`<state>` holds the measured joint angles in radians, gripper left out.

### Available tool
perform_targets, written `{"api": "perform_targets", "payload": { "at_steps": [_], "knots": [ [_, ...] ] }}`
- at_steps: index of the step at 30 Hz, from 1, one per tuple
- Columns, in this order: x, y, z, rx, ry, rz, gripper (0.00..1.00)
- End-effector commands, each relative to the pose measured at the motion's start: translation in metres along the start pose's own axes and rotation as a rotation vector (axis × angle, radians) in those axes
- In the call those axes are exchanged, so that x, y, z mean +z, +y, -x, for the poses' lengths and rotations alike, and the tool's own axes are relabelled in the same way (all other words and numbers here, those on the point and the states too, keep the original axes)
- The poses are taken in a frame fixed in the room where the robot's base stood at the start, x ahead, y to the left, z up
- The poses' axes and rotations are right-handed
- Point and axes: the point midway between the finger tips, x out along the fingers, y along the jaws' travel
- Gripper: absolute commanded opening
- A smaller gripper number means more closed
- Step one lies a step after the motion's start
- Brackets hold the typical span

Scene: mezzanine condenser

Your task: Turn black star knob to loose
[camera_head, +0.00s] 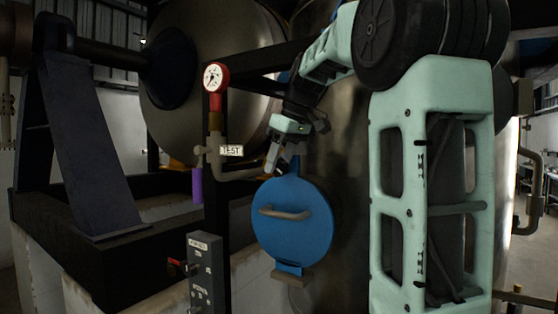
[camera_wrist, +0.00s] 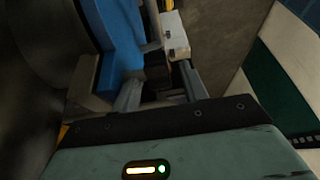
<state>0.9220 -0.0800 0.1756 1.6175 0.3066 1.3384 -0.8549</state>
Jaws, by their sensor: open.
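My gripper (camera_head: 273,164) is at the top edge of the round blue hatch cover (camera_head: 318,222), close to the blue strap above it. In the wrist view my gripper (camera_wrist: 160,88) has its two grey fingers apart, with the blue part (camera_wrist: 120,45) just beyond the left finger. A small dark piece shows between the fingers; I cannot tell whether it is the knob or whether the fingers touch it. No black star knob shows clearly in either view; my gripper may hide it.
A red pressure gauge (camera_head: 216,77) stands on a pipe left of my gripper, above a TEST tag (camera_head: 231,150) and a purple-handled valve (camera_head: 197,185). A grey control box (camera_head: 205,268) stands lower left. The hatch has a bar handle (camera_head: 285,213).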

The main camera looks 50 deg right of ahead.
Motion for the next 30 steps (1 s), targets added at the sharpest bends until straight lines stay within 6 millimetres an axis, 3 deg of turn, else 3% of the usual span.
{"api": "perform_targets", "payload": {
  "at_steps": [6, 11, 22, 30],
  "knots": [
    [0.0, 0.0001, -0.0004, 0.0, 0.0, 0.0, 0.44],
    [0.0, 0.0001, -0.0002, 0.0, 0.0, 0.0, 0.0],
    [-0.0026, -0.0002, 0.0021, -0.002, -0.04, 0.001, 0.0],
    [-0.0081, -0.0009, 0.0049, -0.005, -0.204, 0.004, 0.0]
  ]
}}
